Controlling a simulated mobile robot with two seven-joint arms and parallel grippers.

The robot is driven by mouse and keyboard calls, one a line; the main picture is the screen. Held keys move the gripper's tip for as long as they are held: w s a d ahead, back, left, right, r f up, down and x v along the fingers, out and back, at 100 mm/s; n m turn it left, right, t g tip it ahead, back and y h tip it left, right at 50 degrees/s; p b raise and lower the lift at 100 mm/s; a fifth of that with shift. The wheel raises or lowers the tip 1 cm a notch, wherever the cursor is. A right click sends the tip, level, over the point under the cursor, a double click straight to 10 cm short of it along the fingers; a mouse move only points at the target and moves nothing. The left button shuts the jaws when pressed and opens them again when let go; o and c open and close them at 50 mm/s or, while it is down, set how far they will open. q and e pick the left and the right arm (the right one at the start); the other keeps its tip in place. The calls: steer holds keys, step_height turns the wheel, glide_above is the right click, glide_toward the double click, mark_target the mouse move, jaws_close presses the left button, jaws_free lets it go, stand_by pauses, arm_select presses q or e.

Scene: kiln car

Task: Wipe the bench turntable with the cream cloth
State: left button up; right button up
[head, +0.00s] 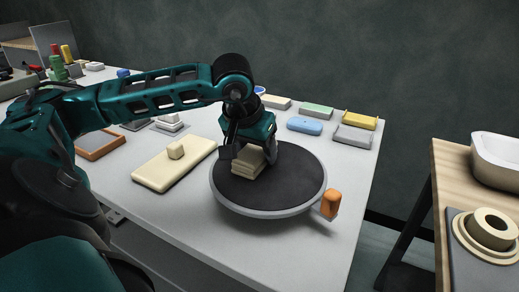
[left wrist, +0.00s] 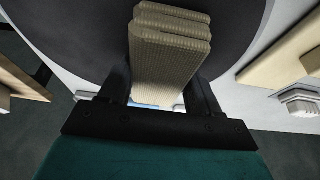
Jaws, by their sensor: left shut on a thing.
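The bench turntable (head: 290,190) is a dark round disc with a light grey rim, near the front of the white bench. An orange block (head: 330,204) sits at its right edge. The folded cream cloth (head: 245,170) is at the left half of the disc, under my left gripper (head: 252,157). My left gripper is shut on the cloth. In the left wrist view the ribbed, layered cloth (left wrist: 170,55) stands between the fingers of my left gripper (left wrist: 160,85), with the dark turntable (left wrist: 90,25) behind it. Whether the cloth touches the disc is hard to tell. My right gripper is out of view.
A cream slab (head: 165,172) with a small block on it lies left of the turntable. A blue block (head: 305,126), a grey tray (head: 353,137) and a yellow tray (head: 360,119) stand behind. A wooden table (head: 452,158) is at right, across a gap.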

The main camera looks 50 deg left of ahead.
mark_target(233, 161)
arm_select(q)
steer(key=s+b, duration=0.2)
steer(key=shift+s+f, duration=0.25)
steer(key=shift+s, duration=0.05)
steer(key=shift+s+r+b, duration=0.1)
steer(key=shift+s+b, duration=0.25)
steer(key=shift+s, duration=0.25)
steer(key=s+b, duration=0.2)
steer(key=shift+s+b, duration=0.15)
steer(key=shift+b, duration=0.25)
steer(key=shift+s+r+b, duration=0.1)
steer(key=shift+s+b, duration=0.6)
steer(key=shift+s, duration=0.5)
